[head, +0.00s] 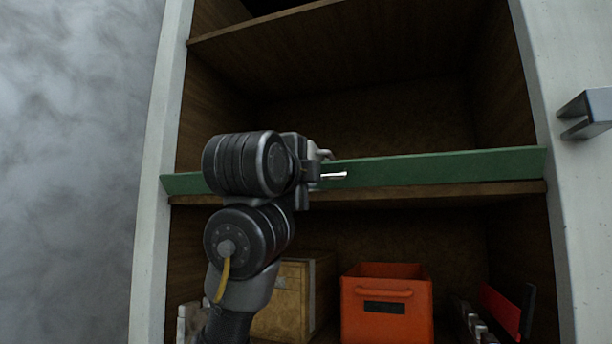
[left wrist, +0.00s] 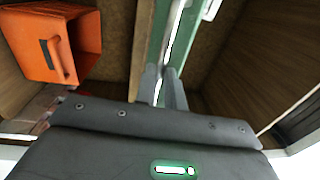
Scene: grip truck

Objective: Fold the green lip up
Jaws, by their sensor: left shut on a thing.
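The green lip (head: 440,168) is a long strip along the front edge of the middle shelf (head: 440,195). Its face shows above the shelf board; its exact tilt is hard to tell. My left gripper (head: 334,176) is at the lip near its middle, and my arm hides part of the lip's left half. In the left wrist view the lip (left wrist: 182,45) runs up from between the two fingers (left wrist: 162,88), which are shut on it. The exact contact is partly hidden. My right gripper is in neither view.
Below the shelf stand an orange bin (head: 387,318), also in the left wrist view (left wrist: 88,40), and a wooden box (head: 283,300). Several small items and a red panel (head: 501,311) are at lower right. A grey handle (head: 588,115) juts out at right. The compartment above looks empty.

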